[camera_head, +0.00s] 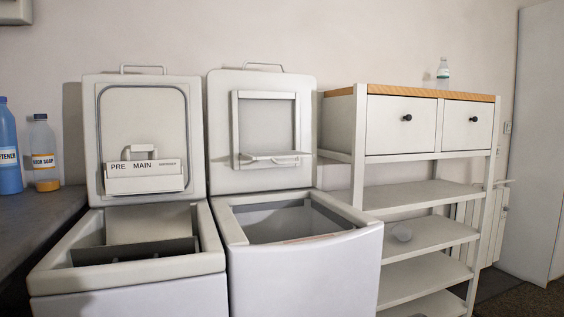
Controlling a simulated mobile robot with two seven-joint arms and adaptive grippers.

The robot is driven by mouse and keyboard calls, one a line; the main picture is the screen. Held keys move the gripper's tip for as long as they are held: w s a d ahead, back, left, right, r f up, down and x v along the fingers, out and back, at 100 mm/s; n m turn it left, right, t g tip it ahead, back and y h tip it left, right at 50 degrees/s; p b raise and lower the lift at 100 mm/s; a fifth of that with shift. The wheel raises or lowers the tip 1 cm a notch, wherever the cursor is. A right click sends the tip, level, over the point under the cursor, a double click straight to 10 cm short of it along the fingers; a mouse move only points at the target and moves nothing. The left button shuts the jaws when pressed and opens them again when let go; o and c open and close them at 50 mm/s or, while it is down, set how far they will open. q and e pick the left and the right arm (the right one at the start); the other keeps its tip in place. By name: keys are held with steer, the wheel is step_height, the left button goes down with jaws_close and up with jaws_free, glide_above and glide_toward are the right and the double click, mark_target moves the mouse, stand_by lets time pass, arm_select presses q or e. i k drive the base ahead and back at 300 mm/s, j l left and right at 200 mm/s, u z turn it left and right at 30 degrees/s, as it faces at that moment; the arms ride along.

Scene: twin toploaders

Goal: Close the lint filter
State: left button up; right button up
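The right toploader (305,262) stands with its lid (222,125) raised. A square frame (237,120) is set on the inside of that lid. A thin flap, which looks like the lint filter (262,155), sticks out from the bottom of the frame, roughly level, with a small handle at its front edge. The frame above it is empty. Neither of my grippers is in the head view.
The left toploader (140,277) also has its lid (142,105) up, with a dispenser marked PRE and MAIN (145,178). A shelf unit (420,194) with two drawers stands at right. Bottles stand on the counter (30,225) at left.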

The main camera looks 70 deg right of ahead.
mark_target(278, 158)
steer(key=i+j+z, duration=0.15)
steer(key=z, duration=1.2)
